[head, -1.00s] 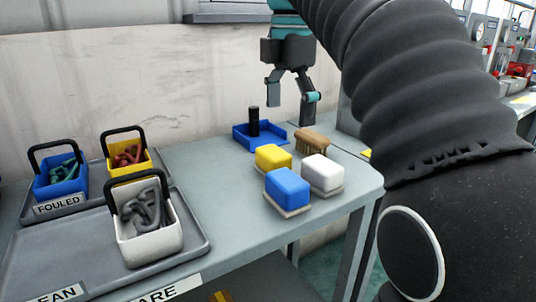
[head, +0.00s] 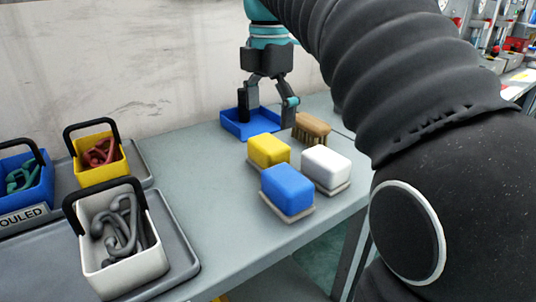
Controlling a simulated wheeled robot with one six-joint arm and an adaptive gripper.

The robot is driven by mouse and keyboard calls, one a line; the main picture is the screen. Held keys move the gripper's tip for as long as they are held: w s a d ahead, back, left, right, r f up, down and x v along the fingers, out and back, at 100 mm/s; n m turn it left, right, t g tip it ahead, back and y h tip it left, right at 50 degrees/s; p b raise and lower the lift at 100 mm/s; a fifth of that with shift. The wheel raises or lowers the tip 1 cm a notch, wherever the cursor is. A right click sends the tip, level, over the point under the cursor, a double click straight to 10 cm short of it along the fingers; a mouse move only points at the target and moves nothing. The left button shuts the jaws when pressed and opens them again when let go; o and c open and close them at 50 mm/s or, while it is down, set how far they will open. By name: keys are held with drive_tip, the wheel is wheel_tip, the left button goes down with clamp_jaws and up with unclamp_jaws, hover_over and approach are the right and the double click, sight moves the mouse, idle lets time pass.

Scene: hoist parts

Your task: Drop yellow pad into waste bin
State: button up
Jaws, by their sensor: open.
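The yellow pad (head: 268,149) lies on the grey bench, behind the blue pad (head: 287,188) and left of the white pad (head: 327,165). My gripper (head: 268,108) is open with its fingers pointing down, above and behind the yellow pad, near the blue tray. Nothing is seen between its fingers. A black upright piece in the blue tray is partly hidden by one finger. I see no waste bin in this view.
A brush (head: 312,129) lies right of the gripper. A blue tray (head: 240,127) sits at the wall. Yellow (head: 85,169), white (head: 140,267) and blue (head: 38,190) handled baskets with hooks stand at left. The bench between baskets and pads is clear.

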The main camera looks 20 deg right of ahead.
sight(268, 142)
drive_tip(key=shift+f+b, duration=0.55)
drive_tip(key=shift+f, duration=2.9)
drive_tip(key=c, duration=1.1)
drive_tip(key=shift+r, duration=0.1)
drive_tip(key=shift+r, duration=0.55)
wheel_tip(268, 142, up, 3)
drive_tip(key=shift+f+p, duration=0.1)
drive_tip(key=shift+p, duration=0.35)
drive_tip(key=d+r, duration=0.2)
drive_tip(key=d, duration=0.1)
drive_tip(key=w+d+r, duration=0.1)
drive_tip(key=d+r, duration=0.1)
drive_tip(key=d, duration=0.2)
drive_tip(key=w+d+r, duration=0.1)
drive_tip(key=d+r, duration=0.2)
drive_tip(key=d, duration=0.1)
drive_tip(key=shift+w+d+p, duration=0.2)
drive_tip(key=shift+w+p, duration=0.05)
drive_tip(key=shift+p, duration=0.1)
